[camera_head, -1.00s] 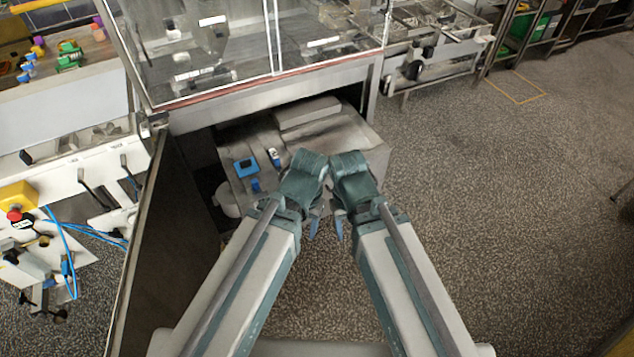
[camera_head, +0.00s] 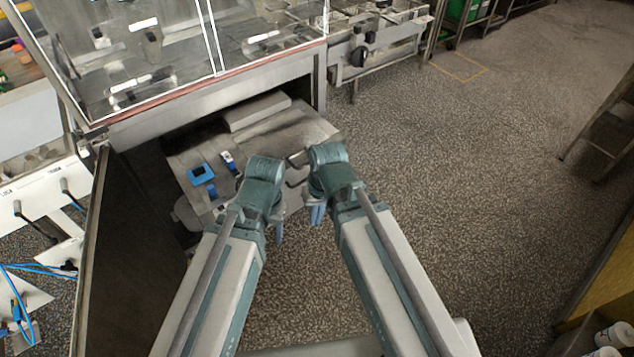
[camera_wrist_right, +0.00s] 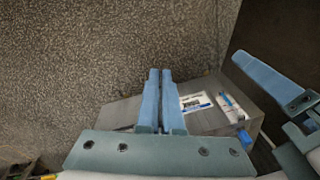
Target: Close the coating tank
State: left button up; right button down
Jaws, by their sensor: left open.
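The coating tank appears to be the grey metal box (camera_head: 285,131) sticking out of the open bay under the glass-sided machine. A dark bracket-like handle (camera_head: 296,183) shows at its near side, between my grippers. My left gripper (camera_head: 279,234) is open in front of the box, with its fingers pointing down. One of its blue fingers shows at the right of the right wrist view (camera_wrist_right: 268,80). My right gripper (camera_head: 317,214) is to the right of it, also pointing down. In the right wrist view its fingers (camera_wrist_right: 159,100) are together and empty, with the grey box (camera_wrist_right: 205,121) beyond.
An open dark door panel (camera_head: 130,245) stands left of the bay. Blue parts (camera_head: 202,174) sit on the box's top. The glass enclosure (camera_head: 150,50) is above. A wooden step or shelf frame (camera_head: 605,130) is at far right. Speckled floor (camera_head: 450,180) is clear on the right.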

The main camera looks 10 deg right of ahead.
jog(key=w+d+f+m+t+y+b, duration=0.4)
jog(key=w+d+f+m+b, duration=0.25)
jog(key=w+b, duration=0.2)
jog(key=w+d+m+t+y+b, duration=0.2)
jog(key=w+d+m+t+b, duration=0.4)
jog(key=d, duration=0.4)
pick_arm(q)
notch_tip(320, 180, down, 23)
jog(key=b, duration=0.5)
jog(key=shift+r, duration=0.2)
pick_arm(e)
jog(key=w+r+x, duration=0.1)
jog(key=x, duration=1.3)
jog(key=shift+w+f+g, duration=0.25)
jog(key=shift+g, duration=0.15)
